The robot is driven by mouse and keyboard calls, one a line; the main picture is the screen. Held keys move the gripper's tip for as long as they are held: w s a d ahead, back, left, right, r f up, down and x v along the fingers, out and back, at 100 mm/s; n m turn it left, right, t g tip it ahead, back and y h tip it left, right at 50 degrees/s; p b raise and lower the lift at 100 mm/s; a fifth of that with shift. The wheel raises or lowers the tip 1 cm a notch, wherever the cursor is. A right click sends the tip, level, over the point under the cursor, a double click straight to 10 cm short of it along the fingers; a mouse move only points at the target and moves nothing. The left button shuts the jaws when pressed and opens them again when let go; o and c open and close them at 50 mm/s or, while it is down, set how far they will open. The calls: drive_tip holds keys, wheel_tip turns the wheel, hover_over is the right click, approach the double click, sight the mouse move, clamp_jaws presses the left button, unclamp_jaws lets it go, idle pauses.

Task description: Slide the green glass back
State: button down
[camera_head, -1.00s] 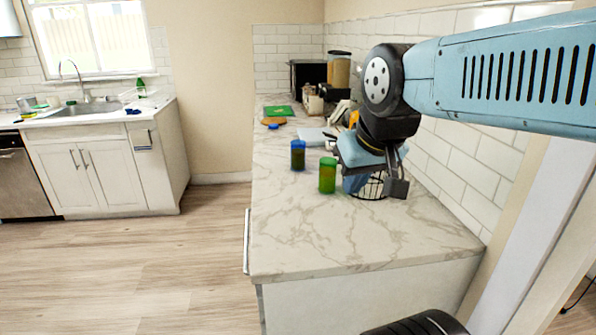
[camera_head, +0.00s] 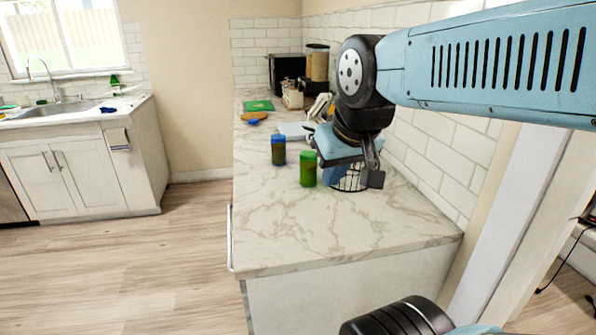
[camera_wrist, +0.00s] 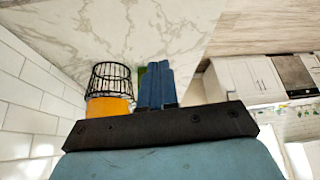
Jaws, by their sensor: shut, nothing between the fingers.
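The green glass (camera_head: 308,169) stands upright on the marble counter, near its middle. My gripper (camera_head: 328,178) is low over the counter, close to the right of the glass. In the wrist view its blue fingers (camera_wrist: 155,70) are together with nothing held between them. They hide most of the green glass there, and only a sliver of green (camera_wrist: 140,78) shows beside them. I cannot tell whether the fingers touch the glass.
A blue glass (camera_head: 278,150) stands behind and left of the green one. A black wire basket (camera_head: 350,178) is right beside my gripper, and an orange item (camera_wrist: 108,106) shows there in the wrist view. The tiled wall (camera_head: 440,160) bounds the right. The front counter is clear.

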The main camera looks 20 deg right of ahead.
drive_tip(key=c, duration=1.8)
unclamp_jaws()
drive_tip(key=shift+o, duration=0.6)
drive_tip(key=shift+w+a, duration=0.1)
drive_tip(key=shift+w, duration=0.1)
drive_tip(key=o, duration=0.9)
drive_tip(key=w+a+m+t+y, duration=0.1)
drive_tip(key=w+a, duration=0.5)
drive_tip(key=w, duration=0.9)
drive_tip(key=t+y, duration=0.1)
drive_tip(key=t, duration=0.1)
drive_tip(key=shift+w+t, duration=0.3)
drive_tip(key=shift+t, duration=0.1)
drive_tip(key=shift+o, duration=1.3)
drive_tip(key=w+a+f+m+t+h, duration=0.1)
drive_tip(key=w+f+m+t, duration=0.1)
drive_tip(key=w, duration=0.8)
drive_tip(key=shift+m+t+h, duration=0.3)
drive_tip(key=shift+t, duration=0.2)
drive_tip(key=m+g+h, duration=0.1)
drive_tip(key=m+h, duration=0.6)
drive_tip(key=h, duration=0.8)
approach(304, 158)
drive_tip(key=x, duration=1.1)
drive_tip(key=shift+d, duration=0.1)
